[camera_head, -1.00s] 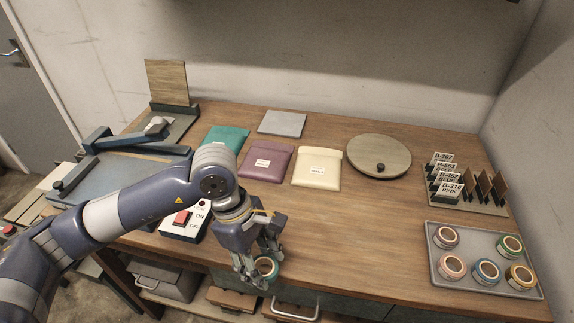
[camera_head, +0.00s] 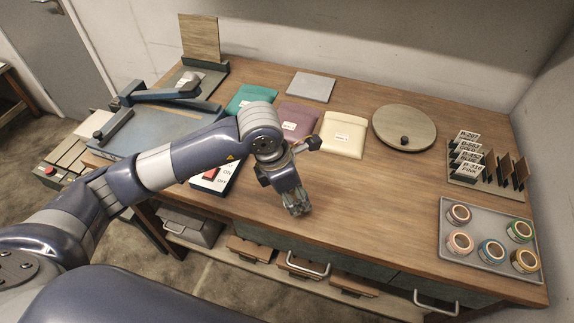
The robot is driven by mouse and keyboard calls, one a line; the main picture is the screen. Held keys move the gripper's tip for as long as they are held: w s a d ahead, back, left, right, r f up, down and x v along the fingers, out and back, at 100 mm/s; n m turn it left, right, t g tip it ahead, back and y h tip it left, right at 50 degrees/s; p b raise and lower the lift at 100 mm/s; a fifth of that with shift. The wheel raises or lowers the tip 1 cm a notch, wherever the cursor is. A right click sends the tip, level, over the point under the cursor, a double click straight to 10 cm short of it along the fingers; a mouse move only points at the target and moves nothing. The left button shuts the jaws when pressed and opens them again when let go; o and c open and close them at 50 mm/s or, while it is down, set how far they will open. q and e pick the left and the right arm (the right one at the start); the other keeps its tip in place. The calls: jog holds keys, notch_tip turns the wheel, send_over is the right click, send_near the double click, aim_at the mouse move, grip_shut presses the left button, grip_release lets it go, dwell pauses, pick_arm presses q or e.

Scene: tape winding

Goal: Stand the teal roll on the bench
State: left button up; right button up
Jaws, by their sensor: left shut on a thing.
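My left gripper (camera_head: 299,208) is over the front part of the wooden bench (camera_head: 375,225), fingers pointing down. It is shut on the teal roll, which the gripper hides almost wholly from this view. I cannot tell whether the roll touches the bench top or how it is tilted. My right gripper is not in view.
A grey tray (camera_head: 447,215) with several tape rolls is at the right. A card rack (camera_head: 470,178), a round turntable (camera_head: 405,128), and teal (camera_head: 250,98), purple (camera_head: 298,122) and cream (camera_head: 344,135) pouches lie behind. The bench between gripper and tray is clear.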

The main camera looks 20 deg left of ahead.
pick_arm(q)
jog(key=w+a, duration=0.1)
jog(key=w+a+p, duration=0.1)
jog(key=w, duration=0.1)
jog(key=w+a, duration=0.1)
jog(key=w, duration=0.1)
jog(key=shift+a+f+p, duration=0.2)
jog(key=shift+a+p, duration=0.05)
jog(key=shift+p, duration=0.05)
jog(key=shift+w+a+f, duration=0.15)
jog(key=shift+w+a, duration=0.15)
jog(key=shift+w, duration=0.2)
jog(key=shift+w+a+f+p, duration=0.15)
jog(key=shift+f+p, duration=0.4)
jog(key=shift+f, duration=0.35)
jog(key=shift+w+a+f+p, duration=0.15)
jog(key=shift+f+p, duration=0.35)
jog(key=shift+f, duration=0.4)
jog(key=shift+f, duration=0.1)
jog(key=o, duration=0.8)
jog(key=shift+o, duration=0.2)
